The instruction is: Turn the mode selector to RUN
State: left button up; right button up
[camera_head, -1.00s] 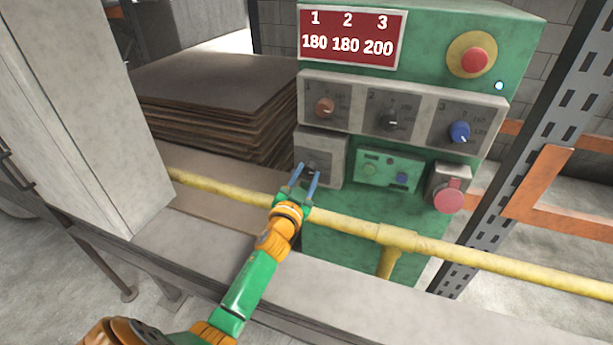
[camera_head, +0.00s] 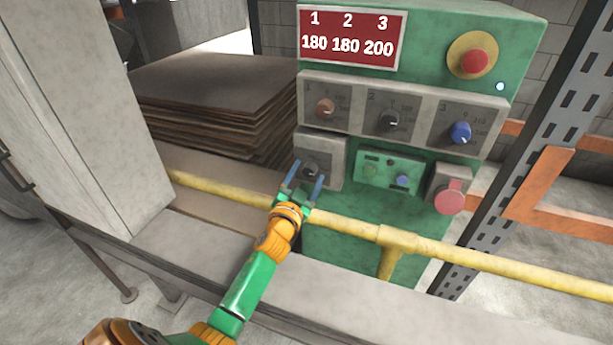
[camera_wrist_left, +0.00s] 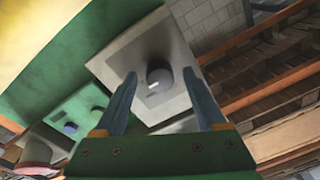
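The mode selector is a dark round knob (camera_head: 311,170) on a grey plate (camera_head: 335,150) at the lower left of the green control box. In the left wrist view the knob (camera_wrist_left: 158,80) shows a pale mark on its face, and the grey plate (camera_wrist_left: 130,60) surrounds it. Any lettering on the plate is too small to read. My left gripper (camera_head: 306,173) is in front of the knob. Its two blue fingers are apart, one on each side of the knob in the left wrist view (camera_wrist_left: 161,82). I cannot tell whether they touch it. My right gripper is not in view.
Above are three numbered dials with red, black (camera_head: 388,121) and blue (camera_head: 460,132) knobs. A red emergency button (camera_head: 474,61) is at upper right. A small button panel (camera_head: 388,173) and a pink-red button (camera_head: 450,202) are to the right. A yellow pipe (camera_head: 350,227) crosses in front.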

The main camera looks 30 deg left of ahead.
pick_arm(q)
jog(key=v, duration=0.7)
jog(key=shift+s, duration=0.1)
